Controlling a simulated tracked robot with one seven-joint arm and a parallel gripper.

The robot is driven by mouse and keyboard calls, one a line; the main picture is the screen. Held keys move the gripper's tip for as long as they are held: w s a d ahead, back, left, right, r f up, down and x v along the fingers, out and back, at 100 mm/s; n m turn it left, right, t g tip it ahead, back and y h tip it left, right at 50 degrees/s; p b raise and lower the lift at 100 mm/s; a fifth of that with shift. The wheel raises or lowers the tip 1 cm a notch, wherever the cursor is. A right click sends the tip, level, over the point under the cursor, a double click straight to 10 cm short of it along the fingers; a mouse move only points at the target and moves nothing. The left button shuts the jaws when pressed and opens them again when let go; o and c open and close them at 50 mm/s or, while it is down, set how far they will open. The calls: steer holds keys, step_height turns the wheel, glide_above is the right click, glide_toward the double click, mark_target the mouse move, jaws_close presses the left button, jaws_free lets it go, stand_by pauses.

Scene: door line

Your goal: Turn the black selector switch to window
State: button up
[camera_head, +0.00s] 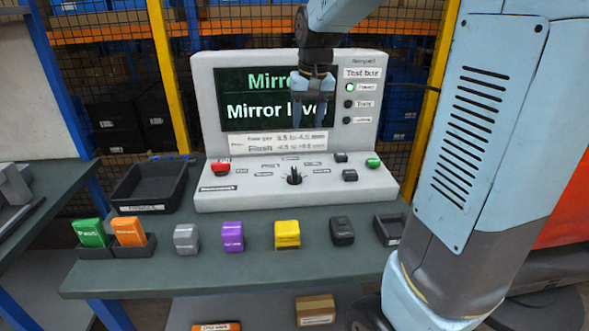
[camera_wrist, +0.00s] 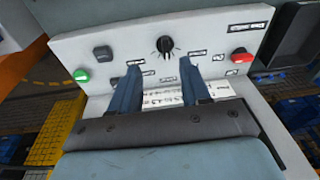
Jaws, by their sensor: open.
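The black selector switch (camera_head: 294,177) is a round knob in the middle of the test box's sloping front panel. It also shows in the wrist view (camera_wrist: 166,46), just beyond my fingertips, with small white labels around it. The labels are too small to read, and I cannot tell the pointer's setting for certain. My gripper (camera_head: 312,115) points down in front of the screen, above the panel. Its two blue fingers (camera_wrist: 160,65) are apart with nothing between them. They look clear of the switch. The test box (camera_head: 372,203) has a screen reading "Mirror" in part.
A red button (camera_head: 220,167), a green button (camera_head: 373,162) and black rocker buttons flank the switch. On the green bench (camera_head: 200,278), grey, purple, yellow and black blocks stand in front of the box. A black tray (camera_head: 130,200) lies left, a small tray (camera_head: 388,230) right.

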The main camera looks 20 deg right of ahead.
steer(key=g, duration=0.2)
glide_above(294, 170)
step_height(294, 170, down, 7)
steer(key=shift+m, duration=0.3)
step_height(294, 170, down, 14)
steer(key=shift+s+r, duration=0.1)
steer(key=shift+s, duration=0.05)
steer(key=shift+c, duration=0.2)
jaws_close()
